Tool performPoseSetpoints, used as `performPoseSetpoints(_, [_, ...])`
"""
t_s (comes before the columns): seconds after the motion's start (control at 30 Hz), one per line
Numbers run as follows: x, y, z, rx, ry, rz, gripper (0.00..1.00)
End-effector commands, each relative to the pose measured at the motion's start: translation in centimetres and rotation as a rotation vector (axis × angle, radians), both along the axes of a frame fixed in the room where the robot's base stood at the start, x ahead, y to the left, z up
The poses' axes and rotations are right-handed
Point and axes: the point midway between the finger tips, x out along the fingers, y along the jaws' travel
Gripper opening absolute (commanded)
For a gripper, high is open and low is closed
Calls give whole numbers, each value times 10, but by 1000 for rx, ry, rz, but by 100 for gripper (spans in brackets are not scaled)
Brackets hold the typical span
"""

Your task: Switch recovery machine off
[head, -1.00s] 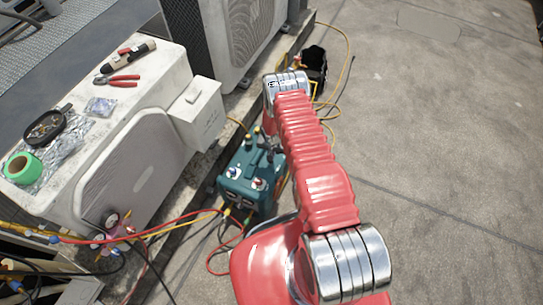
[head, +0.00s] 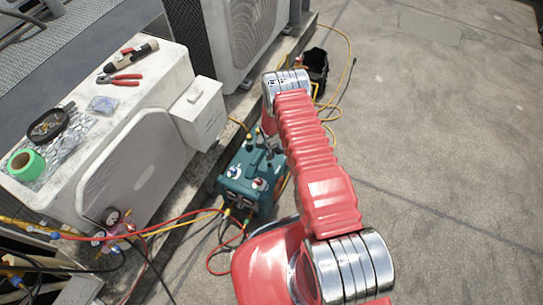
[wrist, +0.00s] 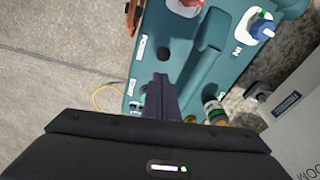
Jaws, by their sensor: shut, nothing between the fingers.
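The recovery machine (head: 237,187) is a teal box on the roof beside the condensers in the head view. In the wrist view its teal top panel (wrist: 222,30) carries a POWER label (wrist: 143,47) beside a dark round spot (wrist: 163,54), and a START label (wrist: 132,88) nearer my gripper. A blue knob (wrist: 262,29) sits by the IN label, and a red part shows at the top edge. My gripper (wrist: 161,77) is shut and empty, its dark fingertips over the panel just short of the dark spot. I cannot tell whether they touch the panel.
A white condenser (head: 130,165) with tools on top stands left of the machine. Red, yellow and black hoses (head: 165,227) run between the gauges (head: 112,218) and the machine. A black bucket (head: 316,68) is behind. Concrete at right is open.

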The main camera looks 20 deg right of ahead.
Motion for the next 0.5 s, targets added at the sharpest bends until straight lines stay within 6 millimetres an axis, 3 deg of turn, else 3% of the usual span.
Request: performPoseSetpoints(0.5, [5, -4, 5, 0, -1, -1, 0])
